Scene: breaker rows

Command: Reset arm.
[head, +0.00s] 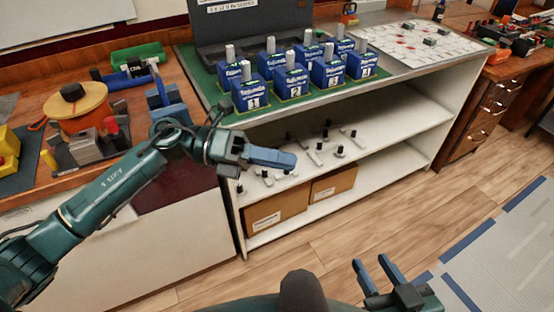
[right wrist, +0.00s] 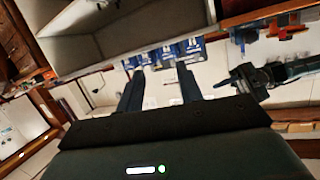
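Several blue breaker blocks (head: 289,83) with upright grey levers stand in two rows on a green mat (head: 213,88) on top of the white shelf unit. My left gripper (head: 288,160) is in front of the shelf unit, below the front row, with its blue fingers pointing right. Its fingers overlap in the view, so its opening cannot be told. My right gripper (head: 372,270) is low over the floor at the bottom right, with its two fingers apart and nothing between them. Its parted fingers also show in the right wrist view (right wrist: 160,92).
A wooden bench at left carries an orange spool (head: 78,105) and a blue clamp (head: 165,100). A white board (head: 420,45) lies at the upper right. The floor in front is clear.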

